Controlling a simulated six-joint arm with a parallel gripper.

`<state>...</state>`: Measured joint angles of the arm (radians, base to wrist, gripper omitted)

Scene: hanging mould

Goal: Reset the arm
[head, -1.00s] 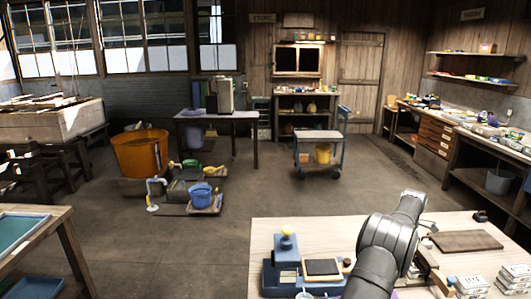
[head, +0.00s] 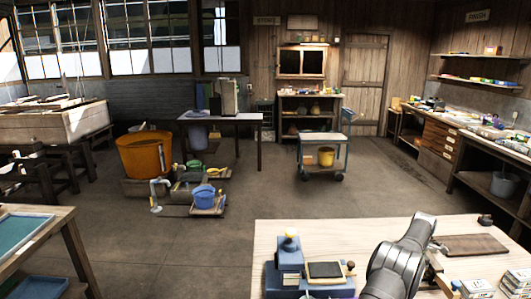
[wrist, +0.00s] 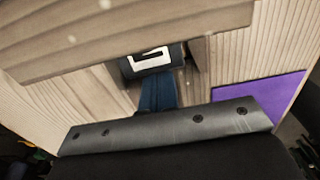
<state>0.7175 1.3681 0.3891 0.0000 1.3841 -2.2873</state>
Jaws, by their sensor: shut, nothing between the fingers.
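My arm (head: 402,262) rises at the front of the near worktable (head: 350,232) in the head view, and my gripper is not clearly visible there. In the wrist view the dark body of my gripper (wrist: 165,128) fills the bottom, with a grey bolted bar across it. It is shut and holds nothing. Beyond the bar are a blue strip (wrist: 158,95) and a dark block with a white-edged mark (wrist: 152,60); I cannot tell what they are. A wooden board (wrist: 110,35) and a purple sheet (wrist: 262,100) also show there.
On the near worktable stand a blue press-like device (head: 290,262), a dark pad (head: 325,271), a dark brown board (head: 472,245) and small white boxes (head: 478,288). The table's middle back is bare. A cart (head: 322,150) and an orange tub (head: 146,153) stand on the floor beyond.

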